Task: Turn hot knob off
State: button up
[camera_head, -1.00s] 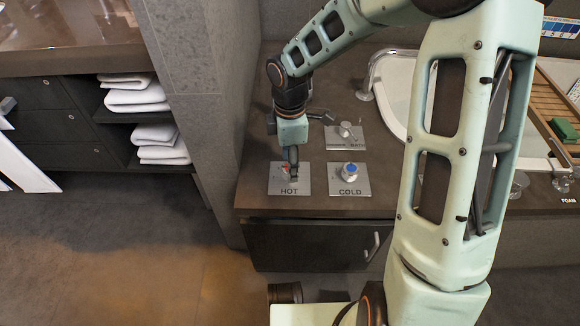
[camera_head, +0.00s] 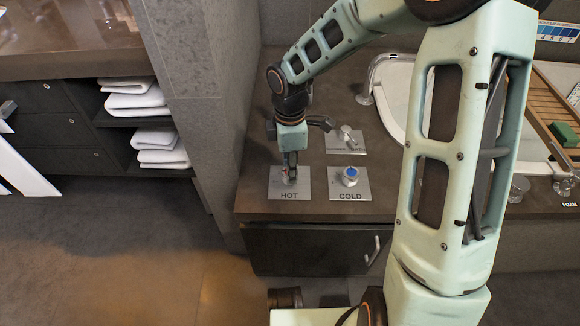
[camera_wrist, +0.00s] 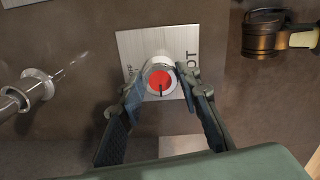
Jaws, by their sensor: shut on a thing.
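The hot knob (camera_wrist: 160,81) has a red top with a dark pointer line and sits on a metal plate marked HOT (camera_wrist: 130,47). In the head view the HOT plate (camera_head: 276,190) lies at the front left of the counter. My gripper (camera_wrist: 159,84) is over the knob with a finger on each side, shut on it. In the head view my gripper (camera_head: 290,172) comes down from above and hides most of the knob. The pointer line runs toward the bottom of the wrist view.
The cold knob (camera_head: 350,174), with a blue top, stands close to the right on its own plate. Another plate with a lever (camera_head: 347,132) lies behind it. A stone pillar (camera_head: 205,120) stands to the left.

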jog(key=m+p, duration=0.1)
jog(key=m, duration=0.3)
jog(key=shift+r+m, duration=0.1)
jog(key=shift+m, duration=0.2)
jog(key=m, duration=0.4)
jog(key=shift+m+p, duration=0.3)
jog(key=shift+p, duration=0.05)
jog(key=m, duration=0.4)
jog(key=shift+m+p, duration=0.4)
jog(key=shift+m, duration=1.7)
jog(key=o, duration=1.2)
jog(key=shift+c, duration=0.2)
